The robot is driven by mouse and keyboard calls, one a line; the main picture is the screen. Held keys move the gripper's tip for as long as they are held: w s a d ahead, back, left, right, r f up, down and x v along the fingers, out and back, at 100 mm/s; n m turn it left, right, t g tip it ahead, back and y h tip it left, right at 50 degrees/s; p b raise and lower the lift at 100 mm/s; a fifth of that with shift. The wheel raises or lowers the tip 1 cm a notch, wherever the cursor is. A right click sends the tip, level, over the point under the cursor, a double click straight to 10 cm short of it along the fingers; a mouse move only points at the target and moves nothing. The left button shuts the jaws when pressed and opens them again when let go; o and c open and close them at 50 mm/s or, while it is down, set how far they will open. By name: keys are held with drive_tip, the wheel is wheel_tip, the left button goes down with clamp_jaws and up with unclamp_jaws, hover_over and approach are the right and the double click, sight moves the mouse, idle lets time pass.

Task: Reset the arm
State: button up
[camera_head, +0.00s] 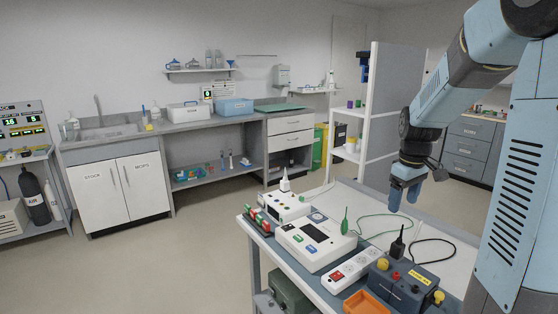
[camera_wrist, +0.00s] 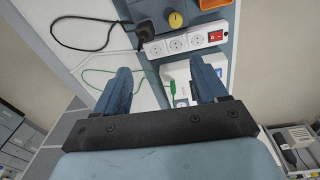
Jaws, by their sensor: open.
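My gripper (camera_head: 404,196) hangs from my light-blue arm above the right part of the table, fingers pointing down. In the wrist view its two blue fingers (camera_wrist: 162,88) are spread apart with nothing held between them. Below them show the white table top, a green cable and a white power strip (camera_wrist: 184,42). In the head view the gripper is apart from the things on the table.
The table (camera_head: 379,226) carries white ventilator boxes (camera_head: 315,240), a power strip (camera_head: 352,270), a dark blue box (camera_head: 402,286) with knobs, an orange tray (camera_head: 368,303) and loose cables. A white shelf rack (camera_head: 372,120) stands behind. Floor at left is clear.

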drive_tip(key=s+a+r+m+t, duration=0.1)
drive_tip(key=s+a+r+m, duration=0.1)
drive_tip(key=s, duration=0.5)
drive_tip(key=s+a+r+m+t, duration=0.1)
drive_tip(key=s+a+r, duration=0.3)
drive_tip(key=s, duration=0.4)
drive_tip(key=s+a+r+m+t, duration=0.2)
drive_tip(key=s+a+r, duration=0.1)
drive_tip(key=s+a, duration=0.2)
drive_tip(key=shift+s+r+m+t, duration=0.3)
drive_tip(key=shift+s+r, duration=0.05)
drive_tip(key=shift+s, duration=0.8)
